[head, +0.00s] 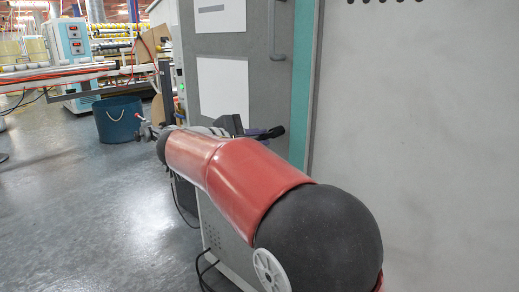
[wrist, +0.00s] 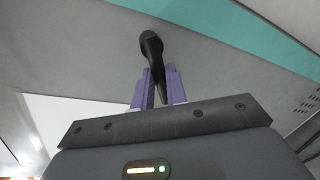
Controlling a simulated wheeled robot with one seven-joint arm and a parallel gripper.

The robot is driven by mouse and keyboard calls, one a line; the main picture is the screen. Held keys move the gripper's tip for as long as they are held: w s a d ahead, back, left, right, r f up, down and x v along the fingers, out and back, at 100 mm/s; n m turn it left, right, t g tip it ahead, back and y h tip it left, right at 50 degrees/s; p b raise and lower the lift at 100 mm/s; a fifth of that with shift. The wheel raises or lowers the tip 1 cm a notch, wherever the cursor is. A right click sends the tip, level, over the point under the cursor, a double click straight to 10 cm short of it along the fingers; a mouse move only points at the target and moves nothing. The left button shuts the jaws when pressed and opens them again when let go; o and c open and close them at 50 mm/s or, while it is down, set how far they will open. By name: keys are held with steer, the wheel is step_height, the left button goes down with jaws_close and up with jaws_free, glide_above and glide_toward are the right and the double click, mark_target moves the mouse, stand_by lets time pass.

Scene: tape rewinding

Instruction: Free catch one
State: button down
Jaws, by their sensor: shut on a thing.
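The catch is a black lever (wrist: 151,46) with a rounded head, against a grey door panel in the wrist view. My gripper (wrist: 159,86) has purple fingers, which are shut on the narrow lower part of the lever. The rounded head sticks out past the fingertips. In the head view, the black lever (head: 275,133) shows just beyond my red arm, near the teal edge of the door. My gripper (head: 257,131) is mostly hidden behind my arm there. The lever's foot and its exact angle are not clear.
The grey cabinet door (head: 262,75) carries white sheets (head: 222,87) and a grey handle (head: 278,30) higher up. A teal strip (head: 302,90) separates it from a wide pale panel (head: 420,130) at right. A dark blue bucket (head: 119,120) stands at left; the floor before it is clear.

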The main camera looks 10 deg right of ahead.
steer(key=shift+w+a+r+m+t+y+b, duration=0.1)
steer(key=shift+r+m+t+y+b, duration=0.15)
steer(key=shift+m+b, duration=0.55)
steer(key=shift+r+m+t+y+b, duration=0.15)
steer(key=shift+r+m+b, duration=0.15)
steer(key=shift+m+b, duration=0.5)
steer(key=shift+m, duration=0.3)
steer(key=shift+r, duration=0.1)
steer(key=c, duration=1.4)
jaws_free()
steer(key=v, duration=0.8)
steer(key=shift+p, duration=0.35)
